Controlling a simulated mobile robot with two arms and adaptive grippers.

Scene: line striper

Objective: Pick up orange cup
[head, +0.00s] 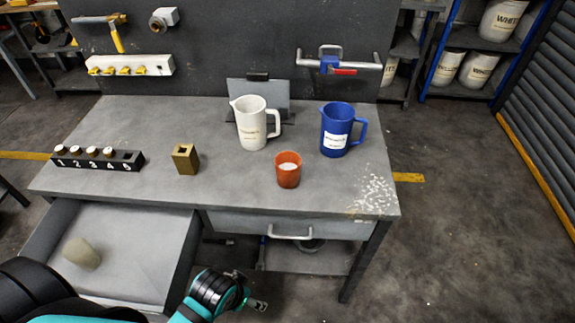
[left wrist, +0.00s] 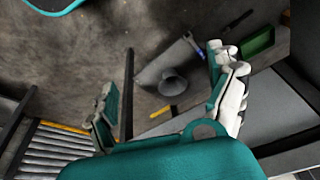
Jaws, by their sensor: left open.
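The orange cup (head: 288,172) stands upright on the grey workbench (head: 225,195), near its front edge right of the middle, with something white inside. My left gripper (head: 250,290) is below and in front of the bench, lower than the cup and clear of it. In the left wrist view the fingers of my left gripper (left wrist: 168,105) are spread apart with nothing between them. The cup does not show in that view. My right gripper is in neither view.
A white pitcher (head: 250,128) and a blue pitcher (head: 335,135) stand behind the cup. A brass block (head: 186,160) and a numbered rack (head: 98,158) are to its left. A closed drawer (head: 250,223) is below the cup.

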